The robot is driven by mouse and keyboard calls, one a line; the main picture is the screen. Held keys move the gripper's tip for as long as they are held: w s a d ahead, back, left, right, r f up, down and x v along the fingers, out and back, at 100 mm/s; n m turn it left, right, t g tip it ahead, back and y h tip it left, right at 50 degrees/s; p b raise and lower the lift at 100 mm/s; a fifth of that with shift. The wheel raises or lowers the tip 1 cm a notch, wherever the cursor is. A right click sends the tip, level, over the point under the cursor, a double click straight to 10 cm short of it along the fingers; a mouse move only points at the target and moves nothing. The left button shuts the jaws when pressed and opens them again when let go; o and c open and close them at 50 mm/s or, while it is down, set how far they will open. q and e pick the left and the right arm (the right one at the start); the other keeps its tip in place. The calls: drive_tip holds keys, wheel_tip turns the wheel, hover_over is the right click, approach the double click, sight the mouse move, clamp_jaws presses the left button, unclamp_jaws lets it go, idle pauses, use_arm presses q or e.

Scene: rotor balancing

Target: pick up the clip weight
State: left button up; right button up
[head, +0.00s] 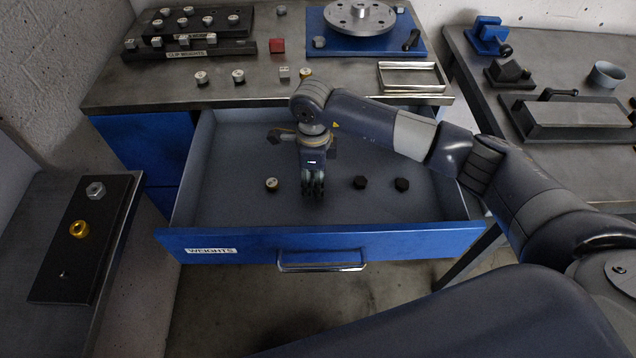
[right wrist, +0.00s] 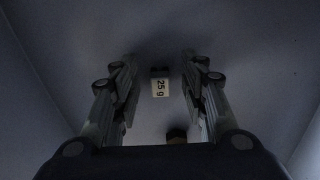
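The clip weight (right wrist: 160,88) is a small pale block marked "25 g" with a dark top end. It shows in the right wrist view between the two fingers, with a gap on each side. My right gripper (head: 313,190) points down into the open drawer and is open, its fingers spread in the right wrist view (right wrist: 158,78). In the head view the clip weight cannot be made out; the gripper covers that spot. My left gripper is not in view.
The blue drawer (head: 400,240) labelled "WEIGHTS" also holds a round pale weight (head: 271,184) left of the gripper and two black nuts (head: 360,182) (head: 402,184) to its right. Its walls surround the gripper. Several weights and a rotor (head: 360,14) stand on the bench above.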

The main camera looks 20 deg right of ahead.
drive_tip(key=c, duration=0.9)
